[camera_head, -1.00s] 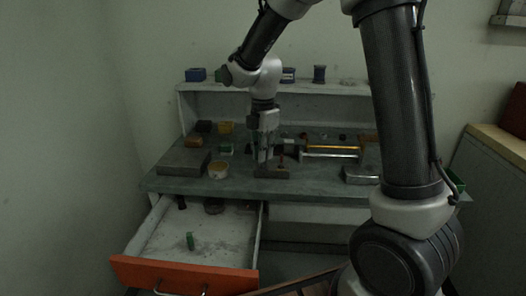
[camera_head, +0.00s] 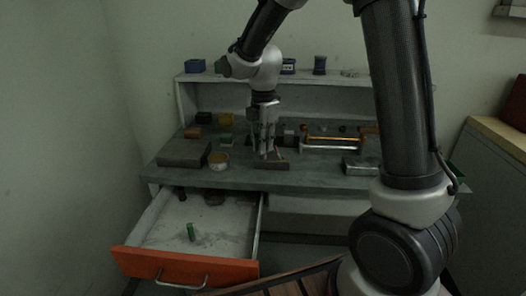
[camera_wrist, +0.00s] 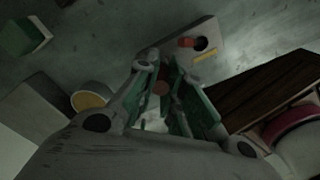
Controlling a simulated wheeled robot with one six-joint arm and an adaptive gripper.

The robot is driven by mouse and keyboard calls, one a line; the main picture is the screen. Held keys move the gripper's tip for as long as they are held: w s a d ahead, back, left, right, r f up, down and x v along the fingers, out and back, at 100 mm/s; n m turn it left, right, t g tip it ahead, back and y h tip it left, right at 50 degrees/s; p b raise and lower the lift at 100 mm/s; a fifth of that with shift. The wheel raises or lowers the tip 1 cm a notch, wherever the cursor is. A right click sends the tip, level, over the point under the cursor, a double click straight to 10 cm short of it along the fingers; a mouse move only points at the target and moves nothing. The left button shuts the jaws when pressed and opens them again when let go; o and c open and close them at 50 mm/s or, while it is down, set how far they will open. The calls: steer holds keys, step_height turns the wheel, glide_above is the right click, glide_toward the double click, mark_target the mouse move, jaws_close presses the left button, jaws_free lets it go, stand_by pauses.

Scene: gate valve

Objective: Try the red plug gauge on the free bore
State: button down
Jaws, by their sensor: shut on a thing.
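My gripper (camera_head: 265,152) is over the workbench, pointing down close to a small grey block (camera_head: 273,165). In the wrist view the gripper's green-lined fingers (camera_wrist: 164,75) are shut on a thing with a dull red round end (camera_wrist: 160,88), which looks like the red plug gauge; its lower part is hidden. The block (camera_wrist: 187,58) lies just beyond the fingertips. It has an open dark bore (camera_wrist: 201,44), a red-orange piece (camera_wrist: 185,42) beside the bore, and a yellow strip. The held thing appears apart from the open bore.
A round tub (camera_head: 218,161) and a flat grey slab (camera_head: 184,153) stand left of the gripper. Brass and red bars (camera_head: 333,142) lie to the right. The orange-fronted drawer (camera_head: 185,268) is open, with a green piece (camera_head: 191,232) inside.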

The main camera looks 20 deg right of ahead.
steer(key=shift+r, duration=3.05)
